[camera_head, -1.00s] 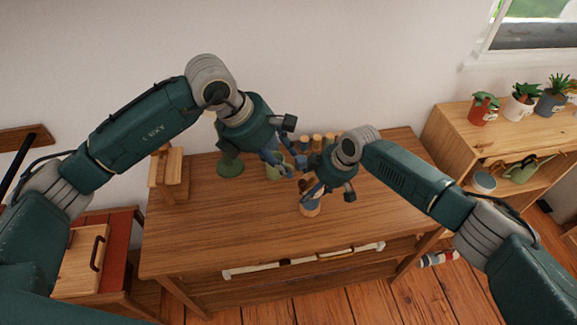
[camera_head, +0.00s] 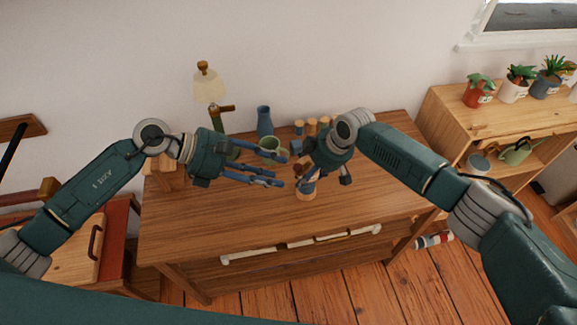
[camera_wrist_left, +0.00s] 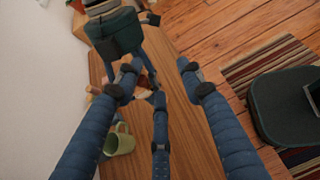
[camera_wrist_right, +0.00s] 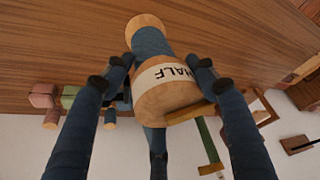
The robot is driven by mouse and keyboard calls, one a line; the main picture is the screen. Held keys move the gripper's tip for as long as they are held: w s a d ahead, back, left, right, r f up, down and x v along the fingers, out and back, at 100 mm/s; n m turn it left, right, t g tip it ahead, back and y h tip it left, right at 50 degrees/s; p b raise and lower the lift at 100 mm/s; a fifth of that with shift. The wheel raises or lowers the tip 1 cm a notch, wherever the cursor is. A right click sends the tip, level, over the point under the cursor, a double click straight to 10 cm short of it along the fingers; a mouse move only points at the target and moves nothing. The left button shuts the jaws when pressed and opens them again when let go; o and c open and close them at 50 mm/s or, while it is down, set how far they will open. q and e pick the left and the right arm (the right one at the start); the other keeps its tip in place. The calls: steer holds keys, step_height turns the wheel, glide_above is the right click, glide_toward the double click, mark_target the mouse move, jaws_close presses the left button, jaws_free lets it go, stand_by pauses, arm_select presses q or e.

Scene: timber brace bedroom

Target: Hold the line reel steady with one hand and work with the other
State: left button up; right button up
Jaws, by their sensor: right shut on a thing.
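The line reel (camera_head: 307,187) stands on the wooden table (camera_head: 215,215) in the head view. It has pale wooden ends and blue windings. In the right wrist view the reel (camera_wrist_right: 165,88) shows a white band marked "HALF". My right gripper (camera_head: 302,172) is shut on the reel, with its fingers on both sides in the right wrist view (camera_wrist_right: 165,68). My left gripper (camera_head: 280,168) is open and empty, with spread fingers pointing right, just left of the reel. The left wrist view shows its fingers (camera_wrist_left: 160,80) apart, partly hiding the reel area.
A green mug (camera_head: 268,144) stands behind my left fingers. A blue vase (camera_head: 264,120), a lamp (camera_head: 209,85) and several wood-topped pegs (camera_head: 312,126) stand at the back. Potted plants (camera_head: 520,78) sit on a shelf at right. The table's front is clear.

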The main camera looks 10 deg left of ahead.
arm_select(q)
steer(key=w+a+f+n+t+h, duration=0.1)
steer(key=a+f+t, duration=0.15)
steer(key=a, duration=0.35)
steer(key=w+x, duration=0.1)
steer(key=x, duration=1)
steer(key=shift+d+t, duration=0.2)
steer(key=shift+t, duration=0.25)
jaws_close()
